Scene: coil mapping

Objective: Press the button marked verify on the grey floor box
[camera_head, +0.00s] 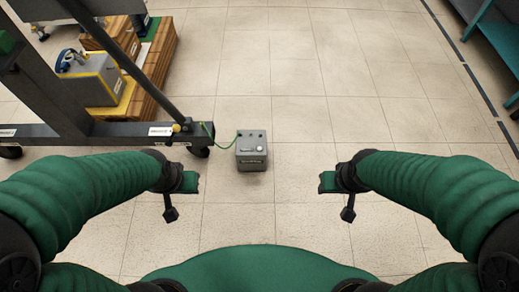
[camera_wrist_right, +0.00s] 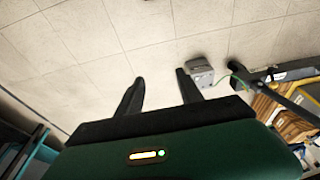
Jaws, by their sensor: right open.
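The grey floor box (camera_head: 246,151) stands on the tiles near the middle of the head view. Its top carries small dark knobs and a pale round button (camera_head: 262,148); the lettering is too small to read. A green cable runs left from it. The box also shows in the right wrist view (camera_wrist_right: 201,76), partly behind a finger. My right gripper (camera_head: 328,183) is right of the box and nearer to me, apart from it; in its wrist view its fingers (camera_wrist_right: 157,77) are spread and empty. My left gripper (camera_head: 190,183) is left of the box; its fingers are not clear.
A dark wheeled frame (camera_head: 100,131) stands left of the box, with the cable joined near its end. Behind it are wooden crates (camera_head: 157,65) and a grey unit (camera_head: 88,82). A teal bench (camera_head: 495,38) is far right. The floor right of the box is clear.

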